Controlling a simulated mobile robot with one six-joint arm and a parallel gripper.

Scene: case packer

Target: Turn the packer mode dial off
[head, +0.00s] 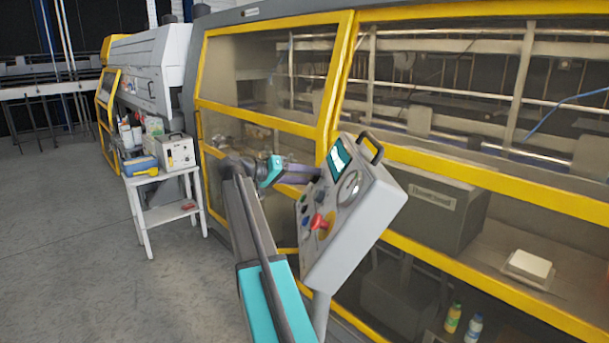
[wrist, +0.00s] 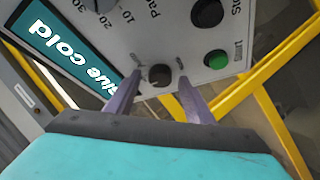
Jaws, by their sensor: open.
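The control panel (head: 345,235) is a tilted grey box on a post. In the wrist view its face (wrist: 118,38) shows a small black round knob (wrist: 160,75), which appears to be the mode dial. My gripper (wrist: 159,71) is open, with one finger on each side of this knob. I cannot tell whether the fingers touch it. The knob's pointer and label are not readable. In the head view my gripper (head: 316,173) is at the panel's upper left edge, and the knob cannot be made out there.
Near the knob are a green button (wrist: 217,58), a black button (wrist: 207,12) and a screen (wrist: 65,45) reading "glue cold". A red mushroom button (head: 319,221) and a gauge (head: 348,188) are on the panel. The yellow-framed packer stands behind; a white cart (head: 160,215) is left.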

